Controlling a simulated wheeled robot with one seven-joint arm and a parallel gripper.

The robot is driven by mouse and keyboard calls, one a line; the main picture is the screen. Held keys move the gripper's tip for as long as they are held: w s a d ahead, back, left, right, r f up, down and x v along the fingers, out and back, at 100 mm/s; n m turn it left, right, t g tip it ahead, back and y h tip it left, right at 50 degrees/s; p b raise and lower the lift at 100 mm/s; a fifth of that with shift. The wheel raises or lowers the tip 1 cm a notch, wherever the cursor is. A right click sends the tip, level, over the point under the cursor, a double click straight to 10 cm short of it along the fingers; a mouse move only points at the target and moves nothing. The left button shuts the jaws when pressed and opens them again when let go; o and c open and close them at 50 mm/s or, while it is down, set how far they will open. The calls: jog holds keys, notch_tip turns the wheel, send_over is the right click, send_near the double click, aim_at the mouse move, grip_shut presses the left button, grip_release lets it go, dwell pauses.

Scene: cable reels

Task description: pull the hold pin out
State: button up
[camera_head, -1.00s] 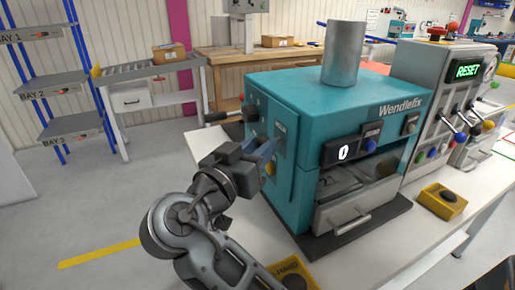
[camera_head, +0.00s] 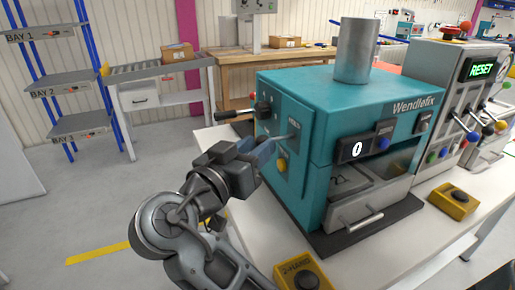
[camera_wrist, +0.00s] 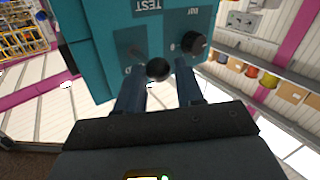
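The hold pin is a thin rod (camera_head: 290,137) standing out from a dark plate (camera_head: 293,150) on the left side of the teal machine (camera_head: 300,100). In the wrist view its round black knob (camera_wrist: 158,69) shows beyond and between my fingertips. My gripper (camera_head: 265,149) is just left of the plate, pointing at it. In the wrist view my gripper (camera_wrist: 160,77) has its two blue-grey fingers apart, with a gap beside the knob. In the head view the fingers hide the knob.
A yellow button box (camera_head: 301,273) stands on the white table (camera_head: 250,220) below my arm. The floor at left is clear.

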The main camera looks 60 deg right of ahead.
jog(key=o, duration=0.4)
jog(key=shift+a, duration=0.15)
jog(key=a+b, duration=0.1)
jog(key=a, duration=0.6)
jog(key=shift+a, duration=0.3)
jog(key=shift+a, duration=0.1)
